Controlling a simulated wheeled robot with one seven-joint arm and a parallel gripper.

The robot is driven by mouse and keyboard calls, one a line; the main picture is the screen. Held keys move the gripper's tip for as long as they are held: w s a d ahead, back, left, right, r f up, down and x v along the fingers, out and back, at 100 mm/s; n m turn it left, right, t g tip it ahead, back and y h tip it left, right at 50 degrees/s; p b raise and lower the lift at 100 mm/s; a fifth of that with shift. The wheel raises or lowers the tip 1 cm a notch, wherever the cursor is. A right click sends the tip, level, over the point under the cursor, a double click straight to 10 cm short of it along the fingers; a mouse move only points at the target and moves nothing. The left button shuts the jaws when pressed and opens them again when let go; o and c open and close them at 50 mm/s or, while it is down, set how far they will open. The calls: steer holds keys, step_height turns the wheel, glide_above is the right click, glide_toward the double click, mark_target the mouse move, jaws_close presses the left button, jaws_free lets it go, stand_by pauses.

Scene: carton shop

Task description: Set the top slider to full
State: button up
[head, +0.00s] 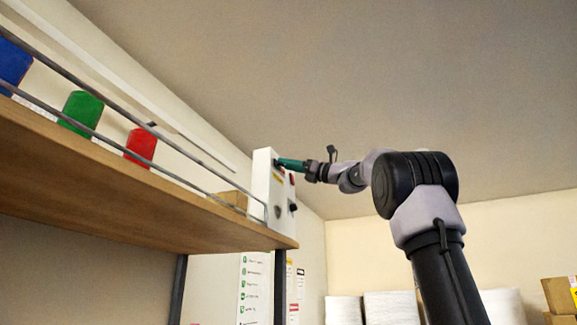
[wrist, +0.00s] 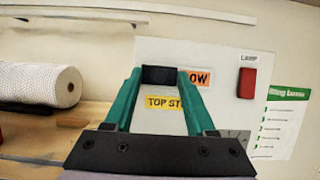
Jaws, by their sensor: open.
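A white control box (head: 262,190) stands at the right end of a wooden shelf. In the wrist view its white face (wrist: 215,55) fills the middle and right. A black slider knob (wrist: 159,75) sits there, just left of an orange label (wrist: 198,77) partly reading "OW". Below it is a yellow label (wrist: 165,102) reading "TOP ST", the rest hidden by my finger. My gripper (head: 282,162) reaches the box face from the right. Its green fingers stand open on either side of the black knob; I cannot tell whether they touch it. The slider's track is not clearly visible.
A red switch (wrist: 247,83) marked "LAMP" is right of my fingers. The shelf (head: 120,180) has metal rails and blue, green and red items (head: 141,144). A white roll (wrist: 40,85) lies left of the box. Open room surrounds my arm.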

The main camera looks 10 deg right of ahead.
jaws_close()
stand_by(1.5)
